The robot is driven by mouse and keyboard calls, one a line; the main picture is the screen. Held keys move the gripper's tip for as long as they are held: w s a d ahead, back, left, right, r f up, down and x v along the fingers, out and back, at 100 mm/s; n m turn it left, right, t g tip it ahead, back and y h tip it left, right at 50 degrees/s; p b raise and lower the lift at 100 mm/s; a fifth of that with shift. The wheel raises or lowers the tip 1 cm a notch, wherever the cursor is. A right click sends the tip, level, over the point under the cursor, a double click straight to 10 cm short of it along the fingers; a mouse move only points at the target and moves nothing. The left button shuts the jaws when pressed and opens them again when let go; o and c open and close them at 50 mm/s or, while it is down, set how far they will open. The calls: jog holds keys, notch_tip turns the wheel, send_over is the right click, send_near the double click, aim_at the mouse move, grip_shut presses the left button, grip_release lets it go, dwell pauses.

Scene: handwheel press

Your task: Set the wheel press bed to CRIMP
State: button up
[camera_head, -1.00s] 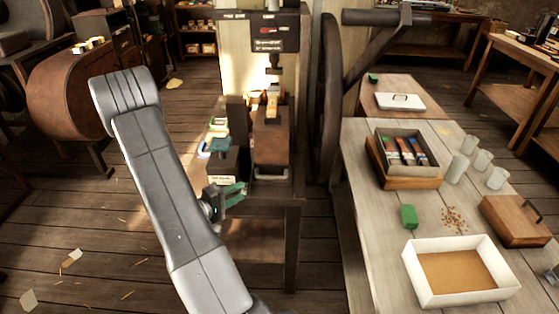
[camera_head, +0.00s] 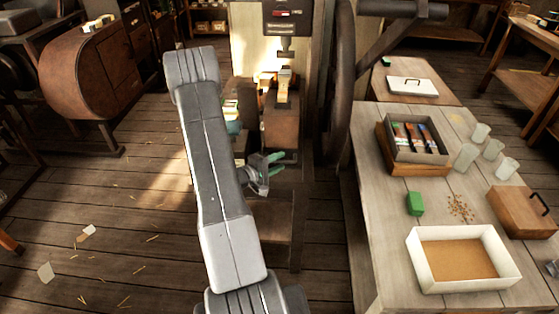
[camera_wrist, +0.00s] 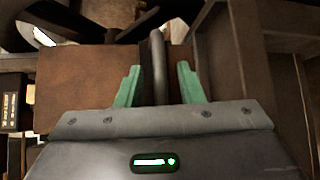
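The wheel press stands at the centre of the head view, with its dark handwheel (camera_head: 341,95) edge-on at its right side. A brown block (camera_head: 282,127), which looks like the press bed, sits under the press head (camera_head: 286,46). In the wrist view the brown face (camera_wrist: 85,85) fills the left, with a dark upright bar handle (camera_wrist: 159,68) beside it. My gripper (camera_wrist: 159,88) is open, with its green fingers on either side of the bar and gaps showing. In the head view my gripper (camera_head: 270,166) is low in front of the block. No CRIMP mark is readable.
A workbench (camera_head: 385,235) at right holds a white tray (camera_head: 420,279), a green block (camera_head: 415,204), a box of tubes (camera_head: 388,151) and several cups. A small sign (camera_head: 286,15) hangs on the press. The wooden floor at left (camera_head: 130,220) is mostly clear.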

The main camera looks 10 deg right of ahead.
jog(key=shift+w+d, duration=0.25)
jog(key=shift+d, duration=0.25)
grip_shut()
jog(key=w, duration=0.2)
jog(key=w+d, duration=0.1)
jog(key=w, duration=0.1)
jog(key=shift+w, duration=0.25)
